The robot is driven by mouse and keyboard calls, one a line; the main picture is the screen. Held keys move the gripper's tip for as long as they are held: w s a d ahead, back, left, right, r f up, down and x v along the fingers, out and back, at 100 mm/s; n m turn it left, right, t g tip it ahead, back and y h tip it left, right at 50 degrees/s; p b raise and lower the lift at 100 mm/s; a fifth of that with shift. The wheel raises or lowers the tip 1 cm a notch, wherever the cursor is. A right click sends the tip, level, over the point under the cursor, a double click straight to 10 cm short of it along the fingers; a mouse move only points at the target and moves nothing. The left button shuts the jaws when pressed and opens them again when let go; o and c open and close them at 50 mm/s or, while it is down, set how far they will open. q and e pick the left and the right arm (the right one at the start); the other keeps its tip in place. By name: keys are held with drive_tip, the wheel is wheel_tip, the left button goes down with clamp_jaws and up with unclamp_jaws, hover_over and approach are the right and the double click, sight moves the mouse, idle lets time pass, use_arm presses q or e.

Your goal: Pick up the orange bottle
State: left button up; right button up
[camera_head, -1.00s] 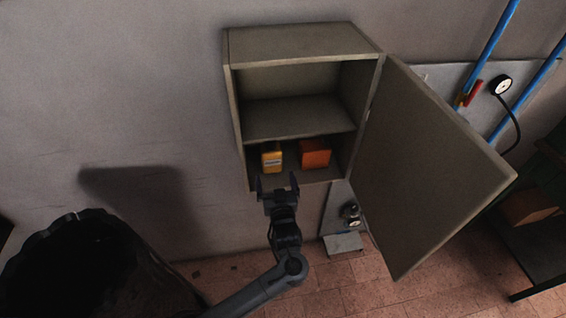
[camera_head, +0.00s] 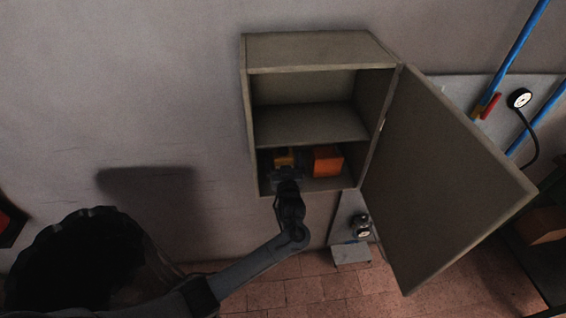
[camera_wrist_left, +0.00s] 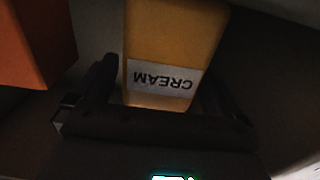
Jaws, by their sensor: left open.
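A yellow-orange, box-shaped container (camera_head: 283,157) with a white "CREAM" label stands in the lower compartment of the open cabinet (camera_head: 310,138). In the left wrist view this container (camera_wrist_left: 172,42) shows with its label upside down. My left gripper (camera_head: 286,171) is open at the lower compartment, its fingers on either side of the container; contact cannot be told. It hides the container's lower part in the head view. Beside it, to the right, stands a plain orange box (camera_head: 326,160), also seen in the left wrist view (camera_wrist_left: 36,45). No clearly bottle-shaped thing shows. My right gripper is not in view.
The cabinet door (camera_head: 440,185) hangs wide open to the right. The shelf (camera_head: 310,125) lies above the containers, and the upper compartment is empty. A dark round bin (camera_head: 80,260) stands at lower left. Blue pipes and a gauge (camera_head: 519,98) are on the right wall.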

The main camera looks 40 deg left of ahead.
use_arm(q)
drive_tip(key=shift+w+a, duration=0.4)
drive_tip(key=shift+w, duration=0.05)
drive_tip(key=shift+c, duration=0.3)
drive_tip(key=c, duration=1)
drive_tip(key=shift+r, duration=0.1)
